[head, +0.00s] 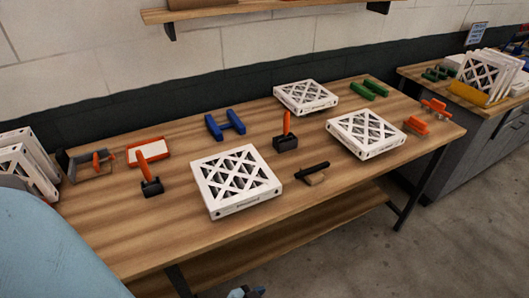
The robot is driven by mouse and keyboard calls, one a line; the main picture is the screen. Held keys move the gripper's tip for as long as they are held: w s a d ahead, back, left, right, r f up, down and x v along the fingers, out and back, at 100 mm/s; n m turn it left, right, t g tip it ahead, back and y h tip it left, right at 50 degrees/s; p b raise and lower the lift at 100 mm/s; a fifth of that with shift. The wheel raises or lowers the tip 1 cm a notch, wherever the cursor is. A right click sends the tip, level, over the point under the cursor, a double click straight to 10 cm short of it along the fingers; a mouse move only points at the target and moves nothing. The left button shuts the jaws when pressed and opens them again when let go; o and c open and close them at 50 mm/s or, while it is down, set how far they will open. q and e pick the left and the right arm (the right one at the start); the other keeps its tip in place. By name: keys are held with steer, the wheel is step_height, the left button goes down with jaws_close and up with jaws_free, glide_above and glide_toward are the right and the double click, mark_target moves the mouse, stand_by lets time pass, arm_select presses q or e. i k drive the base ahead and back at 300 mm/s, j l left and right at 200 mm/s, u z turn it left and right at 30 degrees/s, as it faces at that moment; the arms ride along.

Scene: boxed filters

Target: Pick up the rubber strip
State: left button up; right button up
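A short dark strip-like bar (312,170) lies near the front edge of the wooden table, right of the front white filter, with a small tan block (316,180) against it. It is the likeliest rubber strip in view, but its material cannot be told. A pale blue rounded part of my body fills the lower left corner. A small blue-grey piece, probably mine, shows at the bottom edge. Neither gripper's fingers can be made out.
White lattice filters (237,180) lie on the table (190,235), with more standing at the far left. Black holders with orange handles (286,142), blue (225,124) and green pieces (369,89), and orange parts (415,125) are spread about. The table's front left is clear.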

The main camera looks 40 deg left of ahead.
mark_target(320, 166)
steer(key=i+j+u, duration=0.1)
steer(key=u, duration=0.25)
steer(key=j+u, duration=0.15)
steer(key=u, duration=0.2)
steer(key=i+l, duration=0.05)
